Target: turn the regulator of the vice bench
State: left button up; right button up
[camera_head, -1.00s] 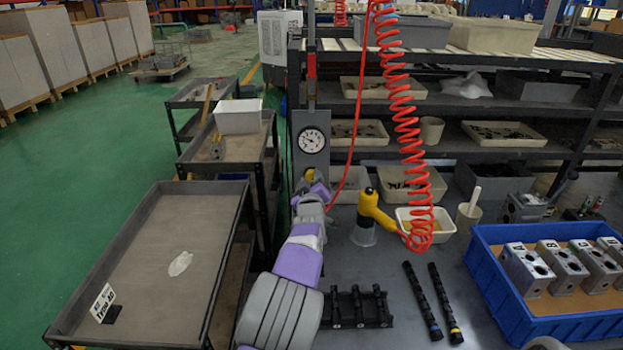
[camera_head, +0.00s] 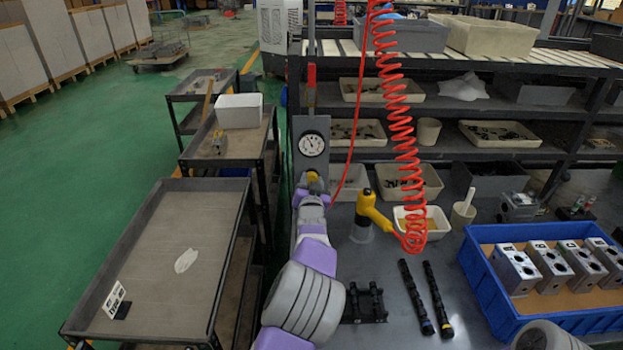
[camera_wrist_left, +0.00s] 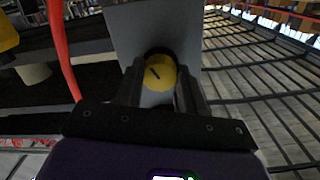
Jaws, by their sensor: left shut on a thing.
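The regulator is a yellow knob (camera_wrist_left: 160,73) with a dark mark on its face, on a grey upright panel. In the head view the knob (camera_head: 311,176) shows below a round white gauge (camera_head: 312,143). My left gripper (camera_wrist_left: 160,80) is shut on the knob, with one dark finger on either side of it in the left wrist view. In the head view my left gripper (camera_head: 309,190) is at the panel's lower part, and its fingers are partly hidden by my wrist. My right gripper is not in view.
A red coiled hose (camera_head: 405,130) hangs in front of the shelves, with a yellow air tool (camera_head: 372,209) beside my left arm. A blue crate (camera_head: 497,292) with metal valve blocks stands at right. Black bars lie on the bench. Grey carts stand at left.

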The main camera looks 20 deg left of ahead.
pick_arm(q)
jog(key=m+p, duration=0.1)
jog(key=m, duration=0.4)
dwell(0.5)
jog(key=o, duration=1)
jog(key=shift+o, duration=0.2)
jog(key=p+v, duration=0.1)
jog(key=v, duration=0.6)
jog(key=shift+s, duration=0.25)
jog(key=shift+d, duration=0.15)
